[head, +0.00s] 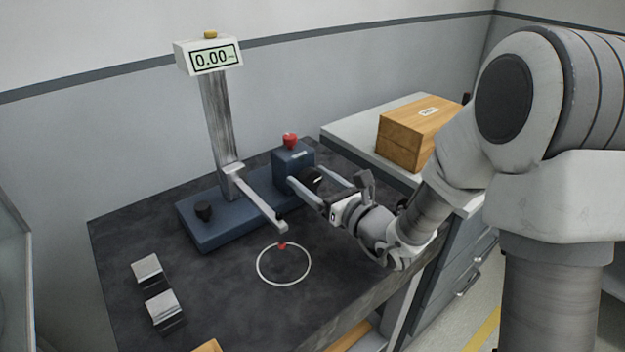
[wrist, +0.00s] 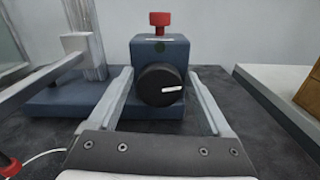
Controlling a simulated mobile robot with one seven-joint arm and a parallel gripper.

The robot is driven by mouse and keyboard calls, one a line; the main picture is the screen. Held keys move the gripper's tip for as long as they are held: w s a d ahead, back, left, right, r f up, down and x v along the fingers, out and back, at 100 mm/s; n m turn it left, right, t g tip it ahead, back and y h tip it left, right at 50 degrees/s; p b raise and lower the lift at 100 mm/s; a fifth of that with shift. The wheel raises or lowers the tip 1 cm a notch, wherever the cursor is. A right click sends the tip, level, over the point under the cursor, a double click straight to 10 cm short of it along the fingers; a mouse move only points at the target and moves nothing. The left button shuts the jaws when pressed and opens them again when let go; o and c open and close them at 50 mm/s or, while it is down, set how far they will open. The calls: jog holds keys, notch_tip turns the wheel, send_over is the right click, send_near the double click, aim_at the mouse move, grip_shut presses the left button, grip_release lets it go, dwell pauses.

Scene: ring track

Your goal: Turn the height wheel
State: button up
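The height wheel looks to be the black round knob (wrist: 160,85) with a white mark on the front of a blue block (wrist: 146,48). In the head view the knob (head: 309,181) is partly hidden by my gripper. My gripper (head: 306,184) is open, with one finger on each side of the knob. In the wrist view the fingers (wrist: 163,88) stand apart from it, with a gap on both sides. The height gauge's display (head: 211,57) reads 0.00 on top of its column (head: 219,120). Its arm (head: 262,208) ends in a red tip above a white ring.
A red knob (head: 290,140) tops the blue block. Two metal blocks (head: 148,270) (head: 164,308) lie at the left of the dark table (head: 225,310). A wooden box (head: 415,130) stands on the cabinet at the right.

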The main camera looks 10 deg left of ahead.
jog(key=c, duration=1.1)
jog(key=shift+f, duration=0.1)
jog(key=shift+b, duration=0.3)
jog(key=n+b, duration=0.2)
jog(key=b, duration=0.1)
jog(key=n+b, duration=0.1)
jog(key=shift+f+n, duration=0.25)
jog(key=shift+n, duration=0.15)
jog(key=n+b, duration=0.4)
jog(key=b, duration=0.2)
jog(key=shift+s+a+n, duration=0.1)
jog(key=shift+s+n, duration=0.05)
jog(key=shift+n, duration=0.15)
jog(key=n+b, duration=0.1)
jog(key=n, duration=0.2)
jog(key=shift+r+b, duration=0.1)
jog(key=shift+b, duration=0.2)
jog(key=shift+n, duration=2.1)
